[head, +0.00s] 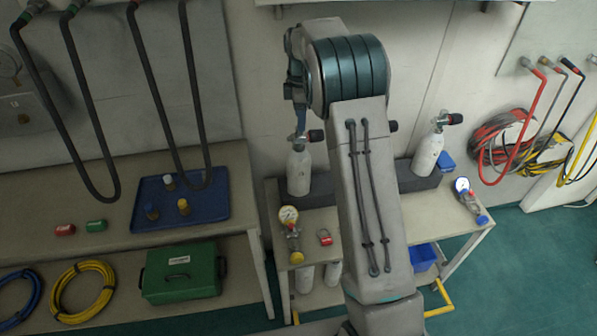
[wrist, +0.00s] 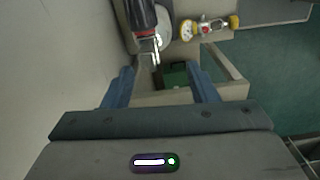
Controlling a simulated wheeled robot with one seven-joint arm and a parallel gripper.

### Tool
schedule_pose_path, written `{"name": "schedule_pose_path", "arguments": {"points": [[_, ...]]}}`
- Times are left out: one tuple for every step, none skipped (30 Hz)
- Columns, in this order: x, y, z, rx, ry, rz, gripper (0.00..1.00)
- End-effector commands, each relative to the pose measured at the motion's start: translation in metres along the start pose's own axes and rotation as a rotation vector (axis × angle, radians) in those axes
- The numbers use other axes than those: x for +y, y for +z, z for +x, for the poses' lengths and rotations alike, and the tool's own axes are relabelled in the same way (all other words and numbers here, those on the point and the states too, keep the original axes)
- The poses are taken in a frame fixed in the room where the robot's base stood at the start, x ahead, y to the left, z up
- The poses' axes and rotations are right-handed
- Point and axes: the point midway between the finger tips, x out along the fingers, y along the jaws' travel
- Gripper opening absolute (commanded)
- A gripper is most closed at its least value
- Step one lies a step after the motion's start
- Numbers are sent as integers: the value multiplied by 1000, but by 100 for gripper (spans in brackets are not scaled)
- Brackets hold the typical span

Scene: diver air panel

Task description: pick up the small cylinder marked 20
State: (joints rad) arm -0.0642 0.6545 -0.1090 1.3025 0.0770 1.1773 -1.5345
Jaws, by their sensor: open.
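Two small white cylinders with valves and dark knobs stand on the trolley in the head view: a left cylinder (head: 299,172) and a right cylinder (head: 427,155). I cannot read a 20 on either. A black knob and metal valve (wrist: 146,20) with part of a white cylinder (wrist: 165,25) show beyond the fingers, above the gap.
A gauge with yellow ends (head: 290,232) and a small red item (head: 325,237) lie on the trolley (head: 310,218). Another gauge (head: 463,188) is at its right. The left bench (head: 100,190) holds a blue tray (head: 205,210) with several small fittings. Hoses hang above.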

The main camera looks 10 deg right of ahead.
Motion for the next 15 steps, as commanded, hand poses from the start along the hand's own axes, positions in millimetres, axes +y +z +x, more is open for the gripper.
{"name": "schedule_pose_path", "arguments": {"points": [[6,-1,3,-2,-5,-30,53],[8,-1,6,-3,-7,-45,53],[11,-2,8,-4,-9,-63,53],[12,-2,10,-5,-10,-72,53],[13,-2,12,-5,-11,-80,53],[14,-2,15,-5,-13,-86,53],[14,-2,18,-6,-15,-89,53],[14,-3,21,-6,-15,-90,53],[14,-3,25,-6,-14,-91,53],[14,-3,28,-6,-14,-91,53],[14,-3,32,-6,-14,-91,53],[14,-3,36,-6,-14,-90,53],[15,-3,39,-6,-15,-90,53],[15,-3,42,-5,-16,-90,53],[16,-3,47,-6,-15,-89,53]]}}
